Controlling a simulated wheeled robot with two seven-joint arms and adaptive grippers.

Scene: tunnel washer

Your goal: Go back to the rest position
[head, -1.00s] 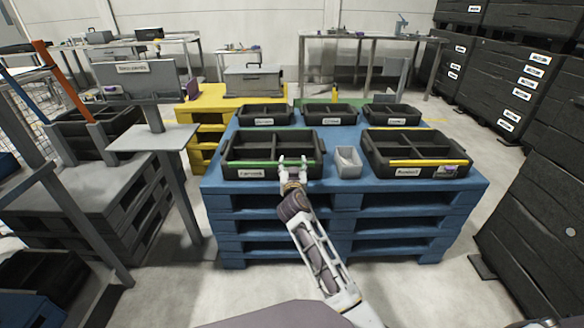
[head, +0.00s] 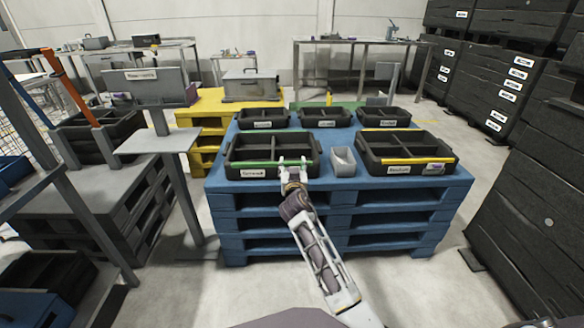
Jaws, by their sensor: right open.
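My right gripper (head: 292,164) is open, with its two fingertips pointing away from me. In the picture it overlaps the front right part of the black tray with the green front strip (head: 243,163). I cannot tell whether it touches the tray or hovers in front of it. No object shows between its fingers. My left gripper is not in view.
A blue pallet stack (head: 335,200) bears the trays, a small grey bin (head: 343,161) and a black tray with a yellow strip (head: 405,152). A grey stand (head: 160,140) is at left. Black crates (head: 540,190) line the right. Grey floor lies between.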

